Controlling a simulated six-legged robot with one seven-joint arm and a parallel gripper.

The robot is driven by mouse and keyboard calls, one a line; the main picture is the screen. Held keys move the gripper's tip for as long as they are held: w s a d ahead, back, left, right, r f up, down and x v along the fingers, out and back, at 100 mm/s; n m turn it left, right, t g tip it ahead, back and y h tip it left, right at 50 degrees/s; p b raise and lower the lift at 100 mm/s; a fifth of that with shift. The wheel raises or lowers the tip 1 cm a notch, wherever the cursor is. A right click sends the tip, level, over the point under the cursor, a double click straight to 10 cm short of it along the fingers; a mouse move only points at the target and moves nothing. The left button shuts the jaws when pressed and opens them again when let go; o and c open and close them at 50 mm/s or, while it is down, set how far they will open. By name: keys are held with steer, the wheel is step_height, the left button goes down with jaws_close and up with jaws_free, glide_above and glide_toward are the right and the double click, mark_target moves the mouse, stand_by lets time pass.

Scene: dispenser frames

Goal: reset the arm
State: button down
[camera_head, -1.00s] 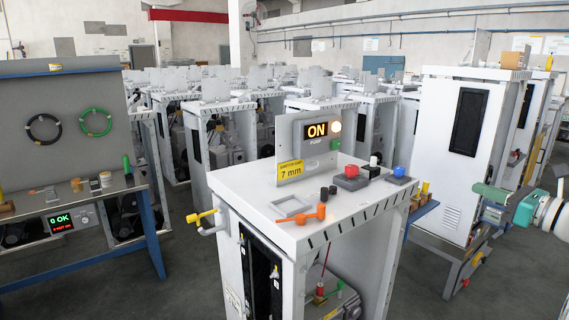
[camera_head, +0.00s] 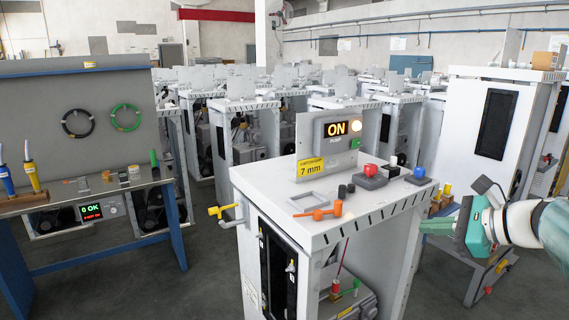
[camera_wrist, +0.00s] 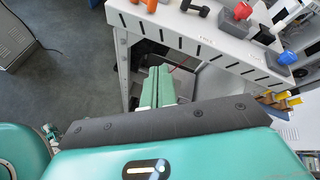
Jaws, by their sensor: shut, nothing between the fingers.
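My gripper (camera_head: 437,227) is at the right of the head view, beside the right side of the white dispenser cabinet (camera_head: 270,190). Its green fingers are together and hold nothing. In the wrist view the closed fingers (camera_wrist: 158,88) point toward the cabinet's open lower bay, below its slotted top edge (camera_wrist: 200,42). I cannot tell the exact gap to the cabinet.
The cabinet top carries an ON display (camera_head: 336,128), a red button (camera_head: 370,170), a blue button (camera_head: 419,172) and an orange handle (camera_head: 318,213). A workbench (camera_head: 90,188) stands at left, another white cabinet (camera_head: 478,135) at right. Grey floor (camera_head: 215,275) between bench and cabinet is clear.

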steer(key=s+a+f+n+g+h, duration=0.3)
steer(key=s+a+f+n+g, duration=0.15)
steer(key=s+a+n, duration=0.6)
steer(key=s+a+f+n+h, duration=0.5)
steer(key=s+f+n, duration=0.2)
steer(key=n, duration=0.5)
steer(key=shift+s+a+f, duration=0.2)
steer(key=shift+s+f, duration=0.15)
steer(key=shift+s, duration=0.9)
steer(key=shift+a, duration=0.15)
